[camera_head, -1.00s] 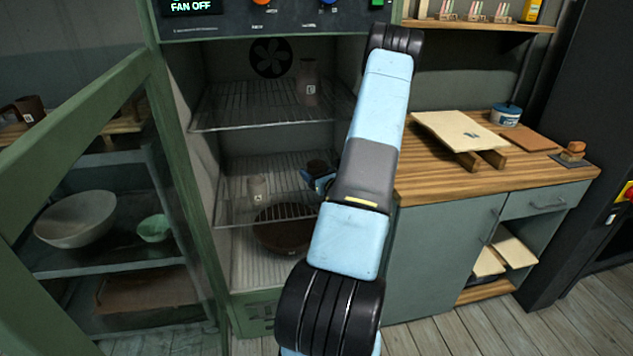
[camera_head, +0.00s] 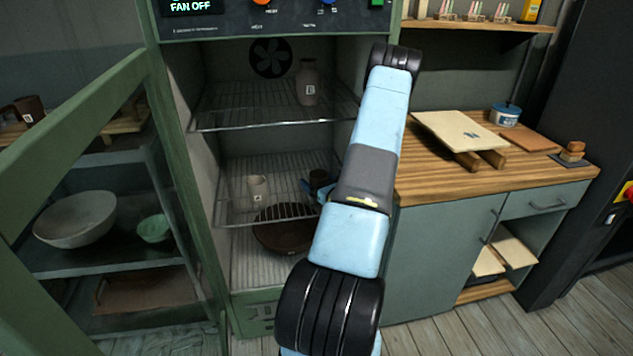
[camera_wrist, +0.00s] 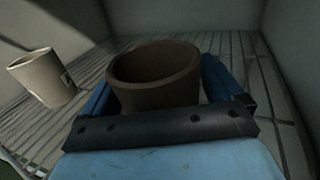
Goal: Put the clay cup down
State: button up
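The dark brown clay cup (camera_head: 318,178) is upright at the middle wire shelf (camera_head: 240,208) of the open cabinet, near its right side. In the wrist view the cup (camera_wrist: 152,78) stands between the blue fingers of my gripper (camera_wrist: 158,85), which is shut on it. My gripper (camera_head: 323,192) is partly hidden behind my arm in the head view. Whether the cup's base touches the shelf is hidden.
A pale cup (camera_head: 257,188) stands left on the same shelf, also in the wrist view (camera_wrist: 43,78). A brown bowl (camera_head: 285,235) sits below, and a vase (camera_head: 307,84) stands above. Free shelf lies between the cups. The green door (camera_head: 75,120) is open at left.

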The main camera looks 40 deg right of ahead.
jog(key=s, duration=0.4)
jog(key=s+a, duration=0.1)
jog(key=s, duration=0.3)
jog(key=s+a, duration=0.1)
jog(key=s, duration=0.2)
jog(key=shift+s, duration=0.4)
jog(key=w+a+r+n+g+y, duration=0.35)
jog(key=a+r+n+y, duration=0.35)
jog(key=a+r, duration=0.3)
jog(key=w+a+r+n+g+y, duration=0.2)
jog(key=w+a+r+n+y, duration=0.2)
jog(key=a+r+n+y, duration=0.55)
jog(key=s+a+r+n+g+h, duration=0.2)
jog(key=s+a+r+n+g, duration=0.15)
jog(key=a, duration=0.35)
jog(key=s+a+r+n+g+h, duration=0.25)
jog(key=s+a+n+g, duration=0.2)
jog(key=a, duration=0.25)
jog(key=s+a+r+n+g+h, duration=0.2)
jog(key=s+a+r+n+g, duration=0.15)
jog(key=a+n, duration=0.2)
jog(key=s+r+n+t+h, duration=0.4)
jog(key=s+r+n+h, duration=0.3)
jog(key=s+r, duration=0.2)
jog(key=shift+s+a+r+n+t, duration=0.15)
jog(key=shift+s+a+n+t, duration=0.1)
jog(key=shift+n+t, duration=0.15)
